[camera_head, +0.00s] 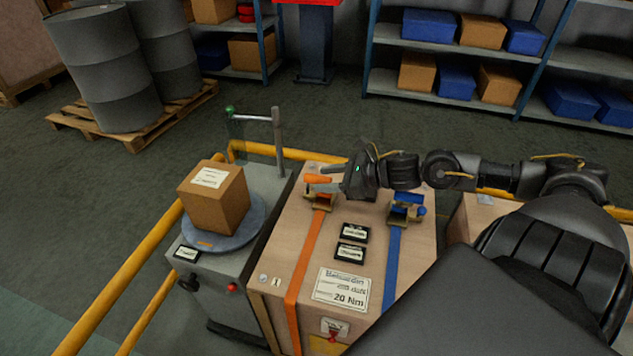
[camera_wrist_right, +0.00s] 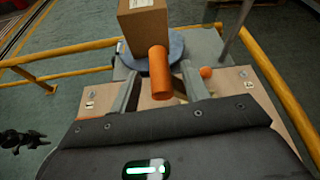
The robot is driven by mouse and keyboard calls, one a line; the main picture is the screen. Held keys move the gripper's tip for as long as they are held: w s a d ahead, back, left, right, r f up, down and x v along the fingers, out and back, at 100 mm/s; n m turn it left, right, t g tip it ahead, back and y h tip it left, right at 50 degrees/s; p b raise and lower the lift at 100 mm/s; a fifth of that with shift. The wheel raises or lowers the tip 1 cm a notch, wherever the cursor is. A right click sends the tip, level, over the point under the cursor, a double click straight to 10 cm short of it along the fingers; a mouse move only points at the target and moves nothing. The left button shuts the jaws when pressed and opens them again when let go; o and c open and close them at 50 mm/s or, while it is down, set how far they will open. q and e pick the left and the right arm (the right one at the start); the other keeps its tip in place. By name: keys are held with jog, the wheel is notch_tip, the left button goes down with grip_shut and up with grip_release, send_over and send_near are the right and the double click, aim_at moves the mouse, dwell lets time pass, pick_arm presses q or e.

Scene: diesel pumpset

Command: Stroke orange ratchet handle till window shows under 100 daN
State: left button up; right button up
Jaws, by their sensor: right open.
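The orange ratchet handle (camera_head: 317,179) sits on a brass-coloured ratchet (camera_head: 320,200) at the far end of the orange strap (camera_head: 304,262), on top of a wooden crate (camera_head: 275,255). My right gripper (camera_head: 322,178) is open and reaches in from the right at the handle. In the right wrist view the orange handle (camera_wrist_right: 159,74) appears between the two spread fingers, with a gap visible on each side. Two dark label plates (camera_head: 355,233) (camera_head: 351,254) lie on the crate top; their text is too small to read, and I cannot make out a tension window. My left gripper is not in view.
A blue ratchet (camera_head: 407,205) with a blue strap (camera_head: 393,265) is right of the orange one. A grey scale cart (camera_head: 230,275) carrying a cardboard box (camera_head: 213,197) and a post (camera_head: 278,140) stands to the left. Yellow rails (camera_head: 128,275) surround the area.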

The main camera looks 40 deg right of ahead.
aim_at(317, 179)
jog(key=shift+x, duration=1.6)
jog(key=shift+r, duration=0.1)
grip_shut()
